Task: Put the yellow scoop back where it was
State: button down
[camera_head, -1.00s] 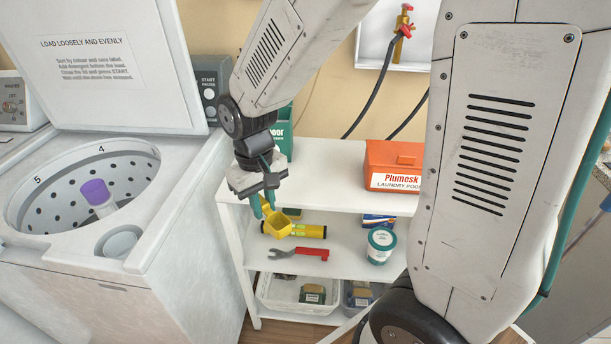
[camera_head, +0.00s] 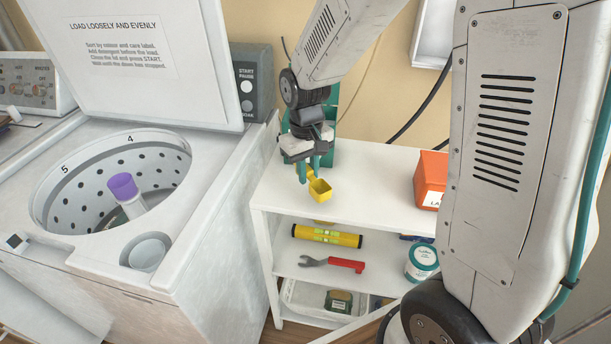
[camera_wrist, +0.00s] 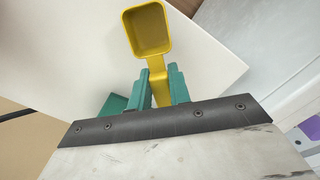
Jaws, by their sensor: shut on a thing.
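The yellow scoop (camera_head: 319,190) is held by its handle in my gripper (camera_head: 316,165), over the white shelf's top board (camera_head: 375,178). In the wrist view the scoop (camera_wrist: 150,30) shows its open, empty-looking bowl beyond the green fingertips. My gripper (camera_wrist: 160,88) is shut on the handle. The bowl is above or close to the board; I cannot tell if it touches. A green thing (camera_head: 332,110) stands behind my gripper at the back left of the top board, mostly hidden by it.
An orange laundry powder box (camera_head: 430,180) stands on the right of the top board, partly behind my arm. A yellow level (camera_head: 327,236), a red-handled wrench (camera_head: 345,264) and a white tub (camera_head: 422,262) are below. The open washer (camera_head: 110,200) stands left. The board's middle is clear.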

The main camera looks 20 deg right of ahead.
aim_at(306, 192)
jog(key=shift+a+f, duration=0.2)
jog(key=shift+f, duration=0.5)
jog(key=shift+a+f, duration=0.2)
jog(key=shift+f, duration=0.45)
jog(key=shift+f, duration=0.1)
jog(key=c, duration=1.3)
grip_release()
jog(key=shift+d, duration=0.1)
